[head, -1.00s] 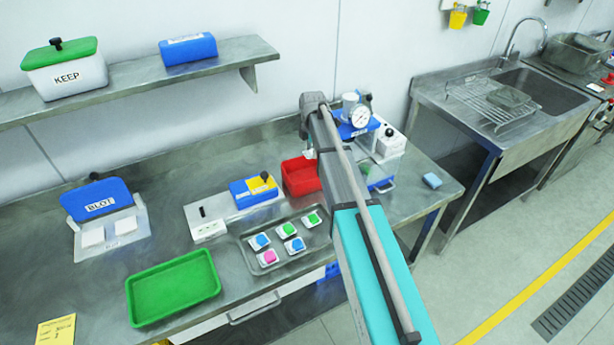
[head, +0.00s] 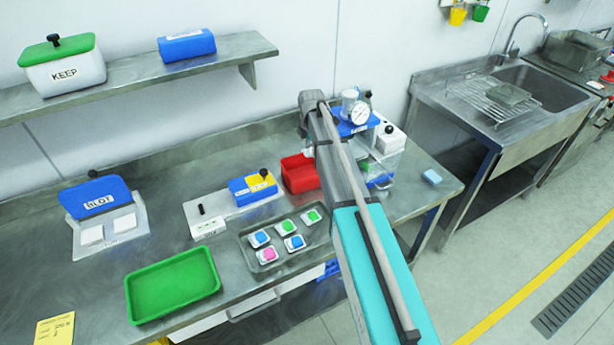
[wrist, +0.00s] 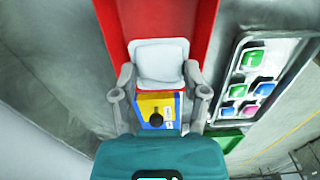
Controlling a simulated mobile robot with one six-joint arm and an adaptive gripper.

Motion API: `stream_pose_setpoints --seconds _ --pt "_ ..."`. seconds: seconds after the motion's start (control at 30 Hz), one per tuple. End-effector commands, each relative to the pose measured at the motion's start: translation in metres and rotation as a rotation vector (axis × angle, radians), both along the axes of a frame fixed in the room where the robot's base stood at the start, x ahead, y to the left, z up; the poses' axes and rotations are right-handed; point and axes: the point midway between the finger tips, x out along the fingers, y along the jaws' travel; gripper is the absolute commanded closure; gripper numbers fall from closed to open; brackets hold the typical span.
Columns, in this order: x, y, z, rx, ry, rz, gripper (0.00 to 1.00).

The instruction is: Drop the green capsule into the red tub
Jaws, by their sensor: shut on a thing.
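The red tub (head: 298,174) stands on the bench behind the tray, partly hidden by my arm in the head view. In the wrist view the red tub (wrist: 116,22) shows on both sides of the held piece. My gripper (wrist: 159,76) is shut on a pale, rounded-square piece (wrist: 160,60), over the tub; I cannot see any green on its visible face. Two green capsules (head: 313,216) (head: 285,227) lie in the grey metal tray (head: 252,261), with two blue and one pink. In the head view my gripper's fingers are mostly hidden behind the arm.
A blue and yellow box (head: 252,190) with a black knob is left of the tub. A gauge device (head: 360,115) stands close on the right. A green tray (head: 172,286) is at front left. A shelf (head: 140,75) hangs above the bench.

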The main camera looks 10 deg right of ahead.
Motion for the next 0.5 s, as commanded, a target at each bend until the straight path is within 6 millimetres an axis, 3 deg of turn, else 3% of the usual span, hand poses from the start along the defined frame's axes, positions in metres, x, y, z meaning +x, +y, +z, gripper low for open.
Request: stream_pose_setpoints --seconds 0.5 --pt "0.000 0.001 -0.042 0.000 0.000 0.001 0.54"
